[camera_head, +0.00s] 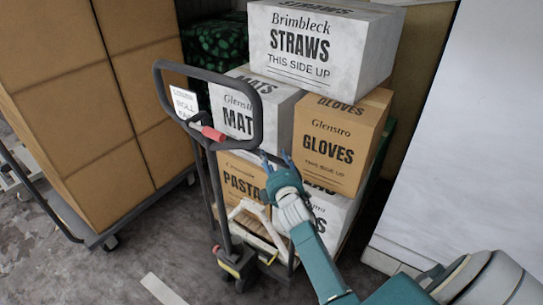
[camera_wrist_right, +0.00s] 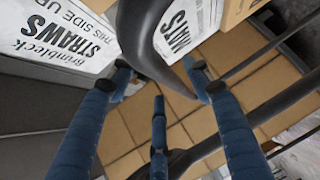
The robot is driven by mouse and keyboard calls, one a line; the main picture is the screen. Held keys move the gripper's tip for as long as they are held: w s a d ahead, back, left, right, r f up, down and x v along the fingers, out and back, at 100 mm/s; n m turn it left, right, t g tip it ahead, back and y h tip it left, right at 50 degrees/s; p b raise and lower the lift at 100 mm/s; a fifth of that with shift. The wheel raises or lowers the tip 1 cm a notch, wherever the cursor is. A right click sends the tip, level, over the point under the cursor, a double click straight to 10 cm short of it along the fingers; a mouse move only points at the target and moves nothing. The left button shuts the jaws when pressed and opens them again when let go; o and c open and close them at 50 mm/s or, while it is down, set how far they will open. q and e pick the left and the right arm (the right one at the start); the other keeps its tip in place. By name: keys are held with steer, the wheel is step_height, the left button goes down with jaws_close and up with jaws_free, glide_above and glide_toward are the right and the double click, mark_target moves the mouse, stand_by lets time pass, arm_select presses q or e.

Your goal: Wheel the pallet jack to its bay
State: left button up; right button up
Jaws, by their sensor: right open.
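The pallet jack stands upright in the middle of the head view, with a dark looped handle (camera_head: 257,110), a red grip part (camera_head: 213,134) and a yellow-and-black base (camera_head: 236,264). My right gripper (camera_head: 277,162) is open at the lower right of the handle loop. In the right wrist view its blue fingers (camera_wrist_right: 165,82) are spread, and the dark handle (camera_wrist_right: 136,35) curves in front of and between them. I cannot tell whether they touch it. A white floor stripe (camera_head: 163,289) shows at the bottom; I cannot tell whether it marks the bay. My left gripper is not in view.
Stacked cartons stand just behind the jack: Straws (camera_head: 318,45), Gloves (camera_head: 335,148), Mats (camera_head: 235,122) and Pasta (camera_head: 241,182). A tall carton load (camera_head: 85,100) on a wheeled cart is close at the left. A white panel (camera_head: 465,130) stands at the right. Front-left floor is clear.

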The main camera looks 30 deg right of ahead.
steer(key=shift+x, duration=1.2)
jaws_close()
steer(key=shift+a+f, duration=0.1)
